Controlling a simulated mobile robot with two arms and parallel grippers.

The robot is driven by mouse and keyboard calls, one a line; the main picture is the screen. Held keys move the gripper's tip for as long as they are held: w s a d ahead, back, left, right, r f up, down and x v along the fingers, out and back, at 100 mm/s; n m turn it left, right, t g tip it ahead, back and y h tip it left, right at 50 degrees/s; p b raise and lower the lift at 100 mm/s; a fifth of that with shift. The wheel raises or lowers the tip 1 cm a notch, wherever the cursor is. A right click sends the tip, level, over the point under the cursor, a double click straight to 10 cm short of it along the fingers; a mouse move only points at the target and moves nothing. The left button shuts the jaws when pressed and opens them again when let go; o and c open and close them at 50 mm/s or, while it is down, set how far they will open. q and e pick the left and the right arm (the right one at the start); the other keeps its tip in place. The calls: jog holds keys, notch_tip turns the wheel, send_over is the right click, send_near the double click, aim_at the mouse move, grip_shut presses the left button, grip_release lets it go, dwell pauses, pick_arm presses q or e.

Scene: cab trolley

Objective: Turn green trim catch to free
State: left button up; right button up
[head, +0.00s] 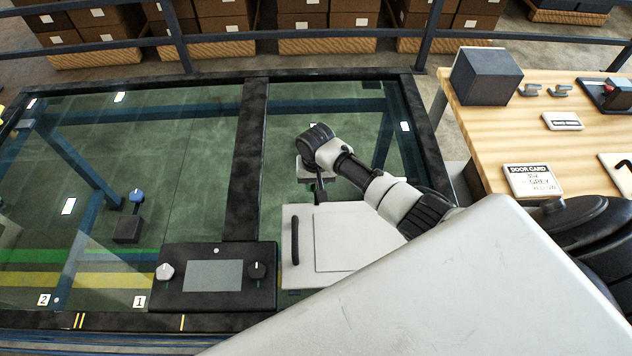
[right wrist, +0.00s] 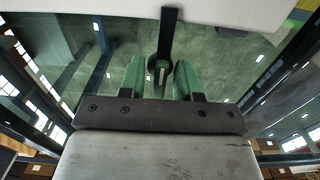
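My right gripper (head: 319,190) is at the upper edge of a white panel (head: 350,238) in the head view, pointing down. In the right wrist view its two green fingers (right wrist: 160,80) stand apart. A black bar (right wrist: 168,38) with a rounded end and a pale mark shows between them, with little room on either side. I cannot tell whether the fingers touch it. No separate green catch can be made out; the gripper may hide it in the head view. My left gripper is not in view.
A black panel (head: 215,294) with a white knob (head: 165,271) and a black knob (head: 257,270) lies left of the white panel. A black handle (head: 295,240) stands on the white panel. A wooden bench (head: 520,130) is at right. A dark rail (head: 300,45) crosses behind.

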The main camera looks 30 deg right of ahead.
grip_shut()
jog(key=shift+n, duration=0.3)
jog(key=shift+r+n+p, duration=0.15)
jog(key=shift+n+p, duration=0.9)
jog(key=shift+n, duration=0.15)
jog(key=n+p, duration=0.1)
jog(key=n, duration=0.3)
jog(key=shift+d+n+p, duration=0.1)
jog(key=shift+n+p, duration=0.2)
jog(key=shift+p, duration=0.05)
jog(key=n, duration=0.4)
jog(key=shift+d+n+p, duration=0.1)
jog(key=shift+n+p, duration=0.2)
jog(key=n, duration=0.5)
jog(key=shift+w+n, duration=0.15)
jog(key=shift+n, duration=0.15)
